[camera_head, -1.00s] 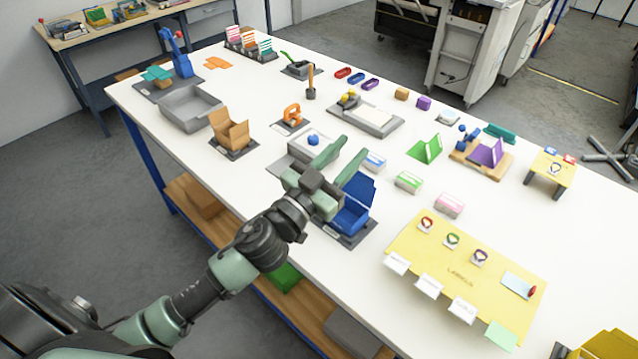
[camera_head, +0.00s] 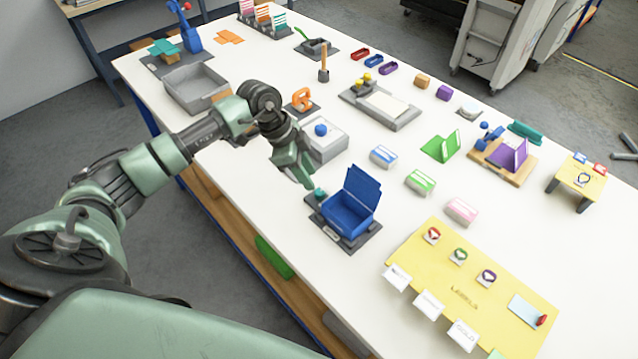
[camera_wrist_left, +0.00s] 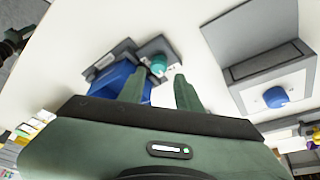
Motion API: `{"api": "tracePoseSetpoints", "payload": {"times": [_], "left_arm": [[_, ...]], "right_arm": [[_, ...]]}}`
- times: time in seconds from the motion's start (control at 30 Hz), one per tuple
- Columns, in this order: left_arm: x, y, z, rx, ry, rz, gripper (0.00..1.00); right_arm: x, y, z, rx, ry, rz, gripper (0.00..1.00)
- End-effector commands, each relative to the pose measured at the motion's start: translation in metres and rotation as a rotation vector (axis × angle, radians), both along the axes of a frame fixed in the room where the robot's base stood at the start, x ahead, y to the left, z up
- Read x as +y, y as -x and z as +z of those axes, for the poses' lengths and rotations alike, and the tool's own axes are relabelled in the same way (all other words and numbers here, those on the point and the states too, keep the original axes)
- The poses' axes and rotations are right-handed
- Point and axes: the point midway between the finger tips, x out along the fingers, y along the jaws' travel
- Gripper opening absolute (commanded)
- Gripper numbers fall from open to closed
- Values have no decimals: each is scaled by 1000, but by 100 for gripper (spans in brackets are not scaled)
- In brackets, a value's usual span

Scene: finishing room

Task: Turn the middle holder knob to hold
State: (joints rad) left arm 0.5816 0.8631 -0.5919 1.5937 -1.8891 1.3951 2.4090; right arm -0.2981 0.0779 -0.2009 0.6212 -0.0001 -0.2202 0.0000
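My left gripper (camera_head: 308,183) points down beside and slightly above the knob. Its two fingers (camera_wrist_left: 160,88) are apart with nothing between them. Contact with the knob does not show. Which way the knob is turned is too small to read. My right gripper is not in view.
A grey box with a blue dome button (camera_head: 321,130) stands close behind the gripper. Small blue (camera_head: 384,156), green (camera_head: 420,181) and pink (camera_head: 462,211) boxes stand to the right. The yellow labels mat (camera_head: 455,270) lies at front right. My left arm hides part of the table's left side.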

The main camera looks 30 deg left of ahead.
Motion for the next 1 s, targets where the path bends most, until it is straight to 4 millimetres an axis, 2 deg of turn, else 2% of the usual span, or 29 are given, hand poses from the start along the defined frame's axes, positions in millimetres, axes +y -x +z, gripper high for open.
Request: {"api": "tracePoseSetpoints", "payload": {"times": [0.3, 0.47, 0.7, 0.73, 0.83, 1.0], "left_arm": [[-19, -8, -43, 1, 6, -2, 34], [-22, -9, -53, -2, 4, -3, 34], [-22, -9, -54, -3, 4, -4, 34], [-22, -9, -54, -3, 4, -4, 28], [-22, -9, -54, -2, 4, -3, 1], [-22, -10, -54, -2, 4, -5, 0]], "right_arm": [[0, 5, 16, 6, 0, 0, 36], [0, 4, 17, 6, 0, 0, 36], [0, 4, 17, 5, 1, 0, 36], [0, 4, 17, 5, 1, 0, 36], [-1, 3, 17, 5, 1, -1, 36], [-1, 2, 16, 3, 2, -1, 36]]}}
